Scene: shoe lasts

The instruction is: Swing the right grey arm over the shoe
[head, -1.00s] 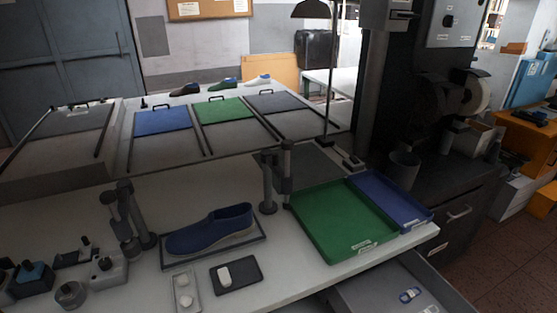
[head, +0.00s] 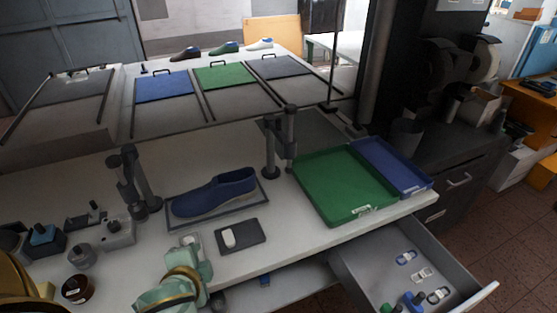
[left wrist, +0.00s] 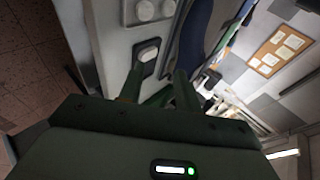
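The blue shoe (head: 215,193) lies on a dark-rimmed plate in the middle of the bench. The right grey arm (head: 271,150) stands on its post behind and right of the shoe, clear of it. The left grey arm (head: 128,180) stands left of the shoe. My left gripper (head: 195,265) is in front of the shoe, near the bench's front edge, apart from both grey arms. In the left wrist view its two fingers (left wrist: 157,88) are apart with nothing between them. The shoe shows there partly, beyond the fingers (left wrist: 194,25). My right gripper is in neither view.
A black pad with a white button (head: 229,237) lies in front of the shoe. A green tray (head: 335,212) and a blue tray (head: 412,184) stand right. An open drawer (head: 375,262) juts out below. Control boxes (head: 116,235) crowd the left.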

